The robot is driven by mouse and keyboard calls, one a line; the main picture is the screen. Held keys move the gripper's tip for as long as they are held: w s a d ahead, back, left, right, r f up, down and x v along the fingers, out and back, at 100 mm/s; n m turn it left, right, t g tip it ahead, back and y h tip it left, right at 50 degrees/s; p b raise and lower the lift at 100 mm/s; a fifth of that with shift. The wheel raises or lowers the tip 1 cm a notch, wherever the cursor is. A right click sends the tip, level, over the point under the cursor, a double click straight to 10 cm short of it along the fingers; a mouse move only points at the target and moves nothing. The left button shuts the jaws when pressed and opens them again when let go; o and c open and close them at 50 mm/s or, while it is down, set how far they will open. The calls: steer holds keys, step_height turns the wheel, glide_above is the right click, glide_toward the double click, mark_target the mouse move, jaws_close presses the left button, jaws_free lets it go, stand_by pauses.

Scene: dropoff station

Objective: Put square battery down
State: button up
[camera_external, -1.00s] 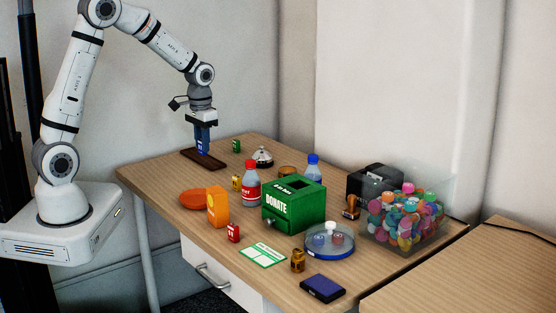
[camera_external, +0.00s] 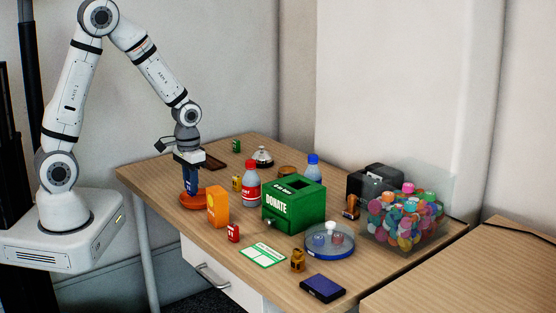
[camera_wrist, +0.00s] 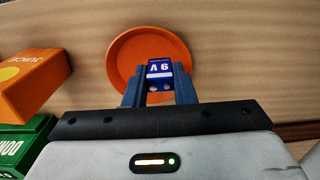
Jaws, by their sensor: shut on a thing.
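The square battery (camera_wrist: 160,68) is a small blue block marked 9 V. In the wrist view it sits between the two blue fingers of my gripper (camera_wrist: 160,90), which is shut on it. Behind it is a round orange dish (camera_wrist: 122,58). In the external view my gripper (camera_external: 191,184) points down over the orange dish (camera_external: 207,199) at the left of the table. The battery is mostly hidden by the fingers there, and I cannot tell whether it touches the dish.
An orange juice box (camera_external: 217,207) stands just right of the dish. A red-capped bottle (camera_external: 251,186) and the green donate box (camera_external: 293,205) are farther right. A dark brown tray (camera_external: 213,161) lies behind my gripper. The table's left front edge is close to the dish.

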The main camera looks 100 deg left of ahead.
steer(key=shift+f, duration=0.7)
steer(key=shift+f, duration=0.15)
steer(key=o, duration=0.7)
